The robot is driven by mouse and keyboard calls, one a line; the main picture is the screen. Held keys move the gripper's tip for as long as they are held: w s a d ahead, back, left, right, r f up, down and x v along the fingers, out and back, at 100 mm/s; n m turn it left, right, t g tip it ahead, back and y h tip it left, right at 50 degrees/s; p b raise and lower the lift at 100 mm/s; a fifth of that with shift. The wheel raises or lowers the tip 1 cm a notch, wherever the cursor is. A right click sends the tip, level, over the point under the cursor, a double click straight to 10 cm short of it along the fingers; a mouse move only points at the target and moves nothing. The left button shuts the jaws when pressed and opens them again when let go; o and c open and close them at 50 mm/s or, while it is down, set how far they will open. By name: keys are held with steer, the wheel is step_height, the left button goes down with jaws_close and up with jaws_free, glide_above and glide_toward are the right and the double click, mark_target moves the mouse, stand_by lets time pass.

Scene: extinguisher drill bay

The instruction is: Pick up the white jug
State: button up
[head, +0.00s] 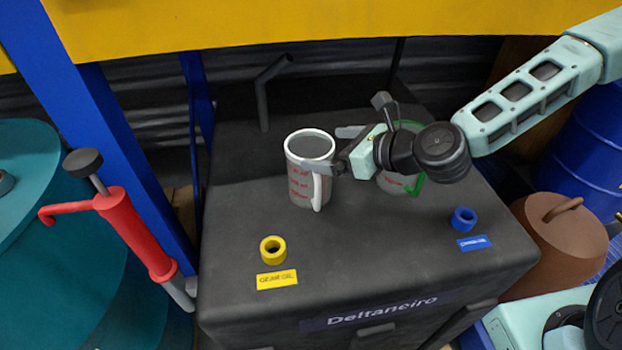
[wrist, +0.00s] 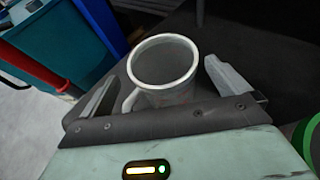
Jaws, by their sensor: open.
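The white jug (head: 304,187), a clear measuring jug with white rim, white handle and red markings, stands upright on the black cabinet top. Its handle faces the front right. My gripper (head: 327,150) is open at the jug's right side, near its upper part. The near finger crosses in front of the jug above the handle; the far finger is toward its back right. In the wrist view the jug (wrist: 163,64) shows between the spread fingers of my gripper (wrist: 165,86). Its lower body is hidden there. I cannot tell whether a finger touches it.
A similar jug with a green handle (head: 416,186) stands just right, partly hidden by my gripper. A yellow ring (head: 273,250) and a blue ring (head: 463,219) sit on the black cabinet (head: 365,262). A red hand pump (head: 133,230) is left. The cabinet's front middle is clear.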

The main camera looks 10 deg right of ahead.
steer(key=p+x, duration=0.1)
steer(key=x, duration=0.4)
steer(key=shift+w+f, duration=0.15)
steer(key=shift+d, duration=0.1)
steer(key=c, duration=1)
steer(key=shift+c, duration=0.3)
